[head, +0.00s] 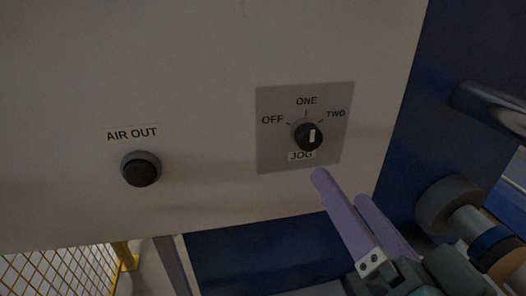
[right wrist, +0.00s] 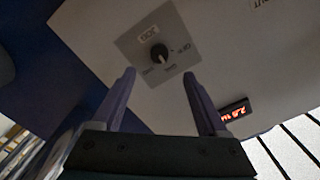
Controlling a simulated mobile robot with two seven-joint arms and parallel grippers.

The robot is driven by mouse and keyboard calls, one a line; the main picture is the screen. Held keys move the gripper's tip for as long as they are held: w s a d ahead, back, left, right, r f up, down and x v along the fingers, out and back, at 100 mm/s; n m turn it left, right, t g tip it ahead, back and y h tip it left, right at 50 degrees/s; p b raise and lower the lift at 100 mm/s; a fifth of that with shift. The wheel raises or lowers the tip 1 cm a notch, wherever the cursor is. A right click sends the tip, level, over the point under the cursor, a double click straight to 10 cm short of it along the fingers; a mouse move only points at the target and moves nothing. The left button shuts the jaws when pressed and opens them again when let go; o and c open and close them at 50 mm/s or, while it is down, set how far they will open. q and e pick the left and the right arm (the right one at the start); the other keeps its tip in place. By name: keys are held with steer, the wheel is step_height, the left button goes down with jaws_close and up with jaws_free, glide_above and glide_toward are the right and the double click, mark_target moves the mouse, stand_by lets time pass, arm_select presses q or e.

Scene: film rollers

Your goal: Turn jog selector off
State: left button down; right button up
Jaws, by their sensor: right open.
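The jog selector (head: 308,136) is a round black knob with a white pointer mark, on a grey plate (head: 275,150) labelled OFF, ONE, TWO and JOG. Its mark stands roughly upright, nearest ONE; the exact setting is hard to tell. My right gripper (head: 341,188) has purple fingers, open and empty, below and right of the knob in the head view. In the right wrist view the knob (right wrist: 159,52) lies ahead, between and beyond the open fingertips (right wrist: 159,75), with no contact visible. My left gripper is not in view.
A black AIR OUT button (head: 141,169) sits left of the plate on the same pale panel (head: 200,60). A blue frame with rollers (head: 450,205) stands at the right. A yellow mesh fence (head: 70,275) is lower left. A red display (right wrist: 234,111) shows in the wrist view.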

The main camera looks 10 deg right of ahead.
mark_target(311, 142)
steer(key=w+p, duration=0.1)
steer(key=w, duration=0.7)
steer(key=shift+w+a+r, duration=0.1)
steer(key=shift+w+r, duration=0.05)
steer(key=shift+w, duration=0.2)
steer(key=shift+w+p, duration=0.3)
steer(key=shift+w, duration=0.35)
steer(key=shift+c, duration=0.3)
steer(key=c, duration=0.4)
jaws_close()
